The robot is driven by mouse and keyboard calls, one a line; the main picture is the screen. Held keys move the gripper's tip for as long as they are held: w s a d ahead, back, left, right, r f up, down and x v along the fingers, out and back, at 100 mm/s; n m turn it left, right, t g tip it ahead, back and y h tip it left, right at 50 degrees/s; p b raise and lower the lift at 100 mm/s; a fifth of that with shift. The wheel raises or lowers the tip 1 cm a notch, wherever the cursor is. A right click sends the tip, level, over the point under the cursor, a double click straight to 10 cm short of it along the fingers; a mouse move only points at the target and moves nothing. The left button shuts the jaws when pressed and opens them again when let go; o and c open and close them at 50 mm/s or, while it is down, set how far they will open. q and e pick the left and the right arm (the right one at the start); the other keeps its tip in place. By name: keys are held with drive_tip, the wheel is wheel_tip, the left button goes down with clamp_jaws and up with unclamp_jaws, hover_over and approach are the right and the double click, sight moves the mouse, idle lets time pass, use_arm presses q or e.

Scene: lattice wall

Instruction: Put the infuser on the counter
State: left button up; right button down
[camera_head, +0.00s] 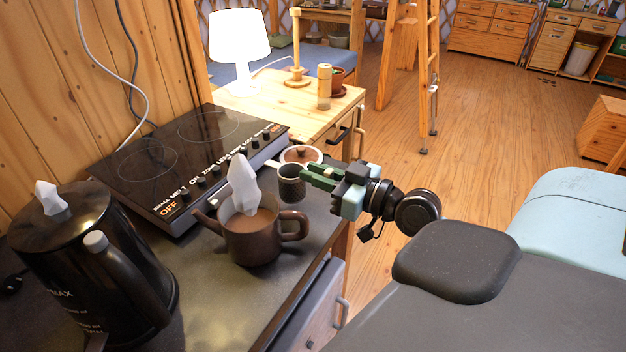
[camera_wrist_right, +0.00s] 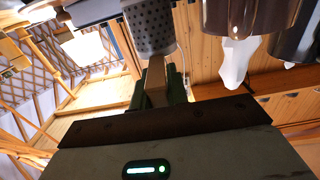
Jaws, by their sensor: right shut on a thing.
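The infuser (camera_head: 291,186) is a small dark mesh cup. It hangs in the air beside the right rim of the brown teapot (camera_head: 252,238), near the counter's edge. My right gripper (camera_head: 318,178) is shut on its short handle from the right. In the right wrist view the infuser (camera_wrist_right: 150,28) shows its perforated wall, with the handle between the fingers (camera_wrist_right: 157,85). The dark counter (camera_head: 215,300) runs under the teapot. The teapot is open and holds brown liquid, with a white plume-like shape above it. My left gripper is not in view.
A black kettle (camera_head: 95,265) stands at the front left. A black cooktop (camera_head: 185,155) lies behind the teapot. A round brown lid (camera_head: 301,155) lies just behind the infuser. Bare counter shows in front of the teapot. A wooden table (camera_head: 290,112) with a lamp stands beyond.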

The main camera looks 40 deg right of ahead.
sight(304, 185)
drive_tip(key=shift+w+a, duration=0.1)
drive_tip(key=shift+w, duration=0.5)
drive_tip(key=shift+w+f, duration=0.15)
drive_tip(key=shift+w, duration=0.1)
drive_tip(key=shift+f, duration=0.4)
wheel_tip(304, 185, down, 3)
drive_tip(key=shift+r, duration=0.15)
drive_tip(key=c, duration=1.8)
unclamp_jaws()
drive_tip(key=shift+f+b, duration=0.2)
drive_tip(key=shift+b, duration=0.15)
drive_tip(key=o, duration=0.4)
drive_tip(key=shift+r, duration=0.1)
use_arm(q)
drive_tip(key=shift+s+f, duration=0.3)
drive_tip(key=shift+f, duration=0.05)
use_arm(e)
drive_tip(key=shift+o, duration=0.2)
